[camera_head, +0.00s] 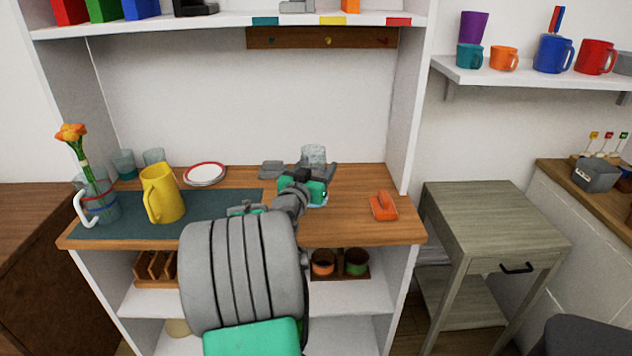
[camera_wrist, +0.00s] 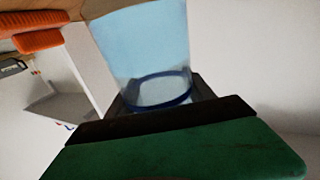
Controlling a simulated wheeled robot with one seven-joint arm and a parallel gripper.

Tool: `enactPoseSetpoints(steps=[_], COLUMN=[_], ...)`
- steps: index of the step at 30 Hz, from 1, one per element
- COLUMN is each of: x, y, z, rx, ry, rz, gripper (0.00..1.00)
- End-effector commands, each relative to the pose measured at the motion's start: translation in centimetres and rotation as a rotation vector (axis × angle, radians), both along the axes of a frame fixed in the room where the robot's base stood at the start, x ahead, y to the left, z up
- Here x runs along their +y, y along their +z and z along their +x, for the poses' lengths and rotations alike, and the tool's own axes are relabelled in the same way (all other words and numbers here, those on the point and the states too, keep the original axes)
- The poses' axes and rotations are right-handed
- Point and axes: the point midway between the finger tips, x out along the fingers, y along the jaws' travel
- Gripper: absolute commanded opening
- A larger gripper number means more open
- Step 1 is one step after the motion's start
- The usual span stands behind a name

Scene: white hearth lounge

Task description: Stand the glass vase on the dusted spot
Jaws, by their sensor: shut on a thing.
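The glass vase (camera_head: 313,154) is clear and pale, and stands roughly upright in my gripper (camera_head: 312,172) over the right half of the wooden counter (camera_head: 350,228). My gripper is shut on it, and the wrist and green gripper body hide its middle. A pale edge shows below the gripper, close to the counter; I cannot tell whether the vase touches the wood. In the wrist view the vase (camera_wrist: 148,45) is light blue with a dark blue ring near the dark fingers. I cannot make out the dusted spot; the vase and gripper may cover it.
An orange tool with a handle (camera_head: 383,206) lies to the right. On the left are a dark mat (camera_head: 210,210), a yellow pitcher (camera_head: 162,194), a glass jug with orange flowers (camera_head: 98,205) and a plate (camera_head: 205,173). White side walls and an upper shelf (camera_head: 220,24) enclose the counter.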

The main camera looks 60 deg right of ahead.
Motion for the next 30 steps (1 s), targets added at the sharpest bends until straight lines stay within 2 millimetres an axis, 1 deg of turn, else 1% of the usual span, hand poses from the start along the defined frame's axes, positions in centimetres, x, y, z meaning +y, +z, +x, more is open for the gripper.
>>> enactPoseSetpoints(steps=[4,7,9,16,20,21,28,29,30], x=[-0.7,-0.7,-0.7,-0.7,-0.7,-0.6,-0.6,-0.6,-0.6], y=[-1.1,-2.9,-3.8,-3.8,-4.2,-4.4,-4.3,-4.3,-4.3], z=[0.6,0.6,0.6,0.6,0.6,0.6,0.6,0.6,0.6], rx=[0.000,0.002,0.000,-0.001,-0.001,0.000,0.000,0.000,0.000], ry=[0.000,0.000,0.001,0.001,0.001,0.001,0.001,0.001,0.001], rz=[-0.003,-0.001,-0.003,-0.006,-0.005,-0.001,-0.001,-0.001,-0.001], gripper=[0.00,0.00,0.00,0.00,0.00,0.62,0.81,0.83,0.83])
